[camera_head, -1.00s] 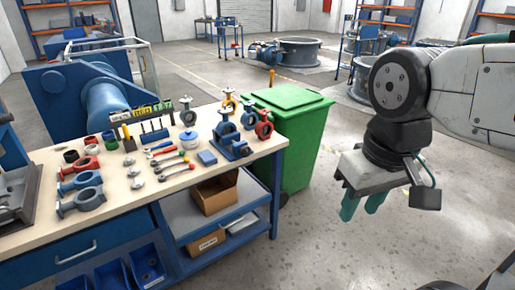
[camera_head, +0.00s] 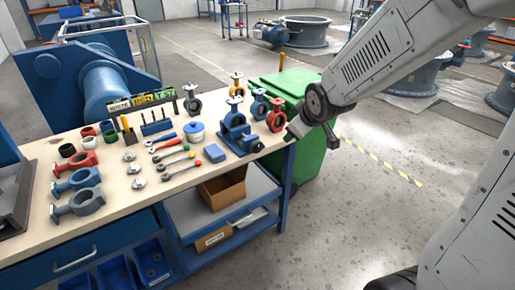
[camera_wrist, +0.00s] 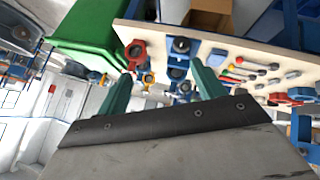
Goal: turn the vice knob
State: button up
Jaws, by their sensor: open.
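The blue vice (camera_head: 238,136) stands at the right front corner of the workbench top. The wrist view shows the vice (camera_wrist: 182,46) near the bench edge, beyond my fingers. My gripper (camera_wrist: 163,88) has its two teal fingers spread apart with nothing between them. In the head view my arm reaches to the right of the bench corner, and my gripper is mostly hidden behind the arm there. It appears apart from the vice.
A red valve (camera_head: 277,115) and a blue valve (camera_head: 259,104) stand close behind the vice. A green bin (camera_head: 308,160) is beside the bench's right end. Several tools and valve bodies lie on the workbench (camera_head: 130,190).

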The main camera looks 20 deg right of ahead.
jog(key=w+a+f+n+t+y, duration=0.2)
jog(key=w+f+n+t, duration=0.25)
jog(key=w+f, duration=0.6)
jog(key=n+t+y, duration=0.4)
send_near(258, 148)
jog(key=w, duration=0.3)
jog(key=x, duration=0.7)
jog(key=shift+w+a+f, duration=0.1)
jog(key=shift+w+a, duration=0.05)
jog(key=shift+a, duration=0.3)
jog(key=c, duration=1)
